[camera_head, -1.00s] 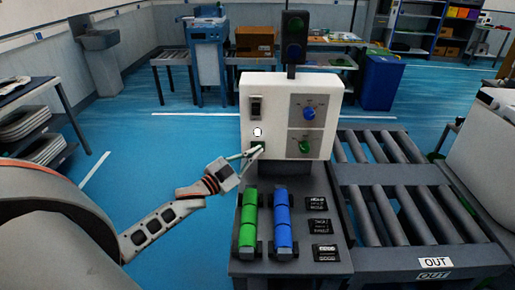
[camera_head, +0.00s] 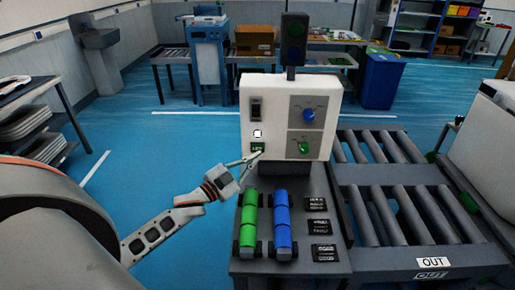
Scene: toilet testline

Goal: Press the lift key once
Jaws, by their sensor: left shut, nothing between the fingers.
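The lift key is a small green key with pale lettering (camera_head: 257,147) at the lower left of the white control panel (camera_head: 270,94). My left gripper (camera_head: 260,153) is shut and empty, with its fingertips just below and in front of the key. The key is largely uncovered. I cannot tell whether the tips touch the panel. A small white light or button (camera_head: 257,133) sits above the key. My right gripper is not in view.
The panel also bears a black rocker switch (camera_head: 256,108), a blue knob (camera_head: 309,114) and a green knob (camera_head: 304,148). A green cylinder (camera_head: 248,220) and a blue cylinder (camera_head: 282,222) lie on the bench below. A roller conveyor (camera_head: 400,190) stands at the right.

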